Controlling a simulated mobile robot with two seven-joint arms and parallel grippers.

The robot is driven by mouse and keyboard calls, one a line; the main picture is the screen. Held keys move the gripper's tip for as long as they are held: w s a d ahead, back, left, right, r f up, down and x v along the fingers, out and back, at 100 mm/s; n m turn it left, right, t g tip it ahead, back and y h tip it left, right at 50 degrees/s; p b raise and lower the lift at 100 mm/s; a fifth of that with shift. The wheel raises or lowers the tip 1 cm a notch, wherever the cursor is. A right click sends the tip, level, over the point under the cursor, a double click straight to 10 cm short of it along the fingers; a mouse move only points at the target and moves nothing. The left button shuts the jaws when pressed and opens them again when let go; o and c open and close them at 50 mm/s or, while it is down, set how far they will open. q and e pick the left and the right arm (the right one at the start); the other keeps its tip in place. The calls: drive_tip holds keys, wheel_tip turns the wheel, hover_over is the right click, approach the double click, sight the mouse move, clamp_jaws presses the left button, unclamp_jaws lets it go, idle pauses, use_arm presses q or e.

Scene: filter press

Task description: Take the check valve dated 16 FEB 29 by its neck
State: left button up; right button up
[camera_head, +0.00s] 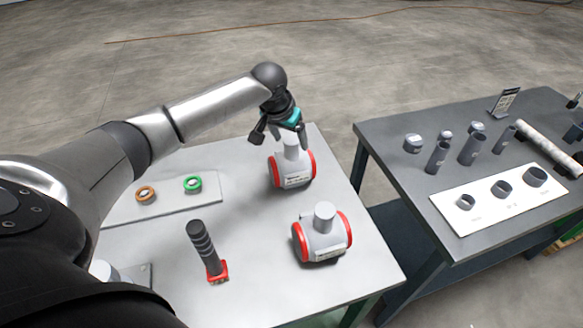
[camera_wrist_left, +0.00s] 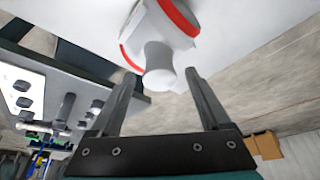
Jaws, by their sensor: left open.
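Two grey-white check valves with red end rings and upright cylindrical necks are on the light table. The far valve (camera_head: 291,170) and the near valve (camera_head: 322,238) each carry a label, but the dates are too small to read. My left gripper (camera_head: 281,137) is open at the far valve's neck. In the left wrist view, the far valve's neck (camera_wrist_left: 158,62) lies between the open fingers (camera_wrist_left: 164,78), near their tips. I see no clear contact; a finger partly overlaps the neck in the head view. My right gripper is not visible.
An orange ring (camera_head: 146,194) and a green ring (camera_head: 193,184) lie on a pale board. A dark table (camera_head: 400,150) with several cylinders stands right, across a gap.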

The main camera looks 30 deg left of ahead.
use_arm(q)
drive_tip(key=shift+x, duration=1.2)
drive_tip(key=shift+c, duration=0.3)
clamp_jaws()
drive_tip(key=shift+w+r, duration=0.1)
drive_tip(key=shift+r, duration=0.05)
